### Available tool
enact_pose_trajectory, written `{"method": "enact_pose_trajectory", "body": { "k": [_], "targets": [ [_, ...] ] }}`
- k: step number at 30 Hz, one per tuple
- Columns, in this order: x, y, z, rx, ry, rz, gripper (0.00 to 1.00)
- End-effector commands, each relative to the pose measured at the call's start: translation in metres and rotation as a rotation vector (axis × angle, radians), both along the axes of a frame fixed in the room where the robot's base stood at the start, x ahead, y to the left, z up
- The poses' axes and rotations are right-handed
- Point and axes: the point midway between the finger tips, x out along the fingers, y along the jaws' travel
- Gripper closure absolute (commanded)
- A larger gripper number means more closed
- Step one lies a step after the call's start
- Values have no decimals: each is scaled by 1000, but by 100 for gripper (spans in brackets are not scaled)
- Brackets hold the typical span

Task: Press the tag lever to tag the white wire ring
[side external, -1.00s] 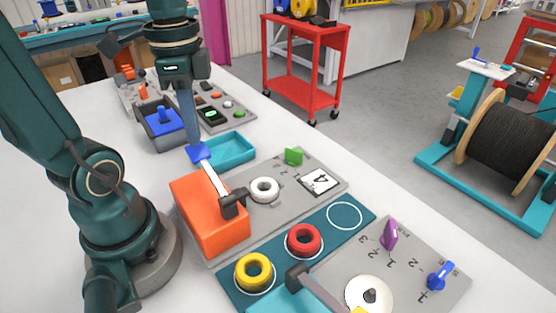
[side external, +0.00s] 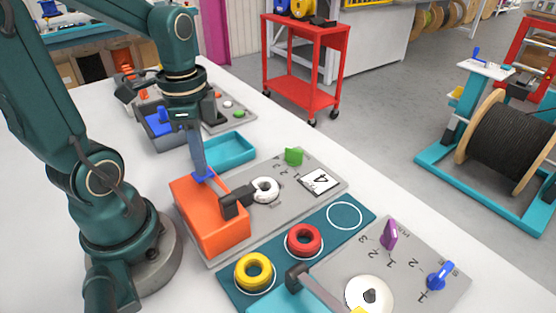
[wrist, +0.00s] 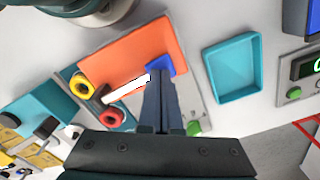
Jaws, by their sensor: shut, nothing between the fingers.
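The tag lever is on the orange box (side external: 212,228). Its blue end pad (side external: 204,175) is low, close to the box top, and its dark head (side external: 236,203) is beside the white wire ring (side external: 265,189). The ring lies on the grey plate and shows a small dark mark on its left part. My gripper (side external: 200,165) is shut and empty, pointing down with its tips at the blue pad. In the wrist view, the fingers (wrist: 161,88) reach the blue pad (wrist: 160,65) at the end of the white lever bar (wrist: 127,90). The white ring is not visible there.
An empty teal tray (side external: 232,149) is behind the lever. Red (side external: 304,240) and yellow (side external: 254,271) rings lie in front on a teal mat.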

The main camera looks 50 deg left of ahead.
Motion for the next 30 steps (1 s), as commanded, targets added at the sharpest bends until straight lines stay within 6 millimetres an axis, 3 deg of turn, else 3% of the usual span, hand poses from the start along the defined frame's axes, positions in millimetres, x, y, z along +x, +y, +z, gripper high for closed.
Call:
{"method": "enact_pose_trajectory", "body": {
  "k": [5,21,30],
  "targets": [
    [2,1,12,4,-7,0,100],
    [2,1,111,4,-6,0,100],
    [0,0,121,0,0,0,100]
  ]
}}
